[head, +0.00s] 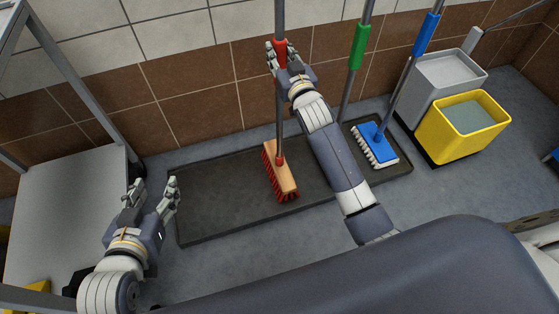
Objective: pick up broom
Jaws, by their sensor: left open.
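The broom (279,172) in the head view has a wooden head with red bristles and a grey handle with a red grip. It stands tilted, its head on the dark mat (210,205). My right gripper (281,50) is at the red grip, with fingers on either side of the handle. The picture does not show whether they press on it. My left gripper (153,190) is open and empty, left of the mat and well apart from the broom.
A blue brush (374,145) and a green-gripped handle (359,47) stand right of the broom. A yellow bucket (461,135) and grey bucket (437,80) are at the right. A grey metal table (62,210) is at the left. A tiled wall (185,75) is behind.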

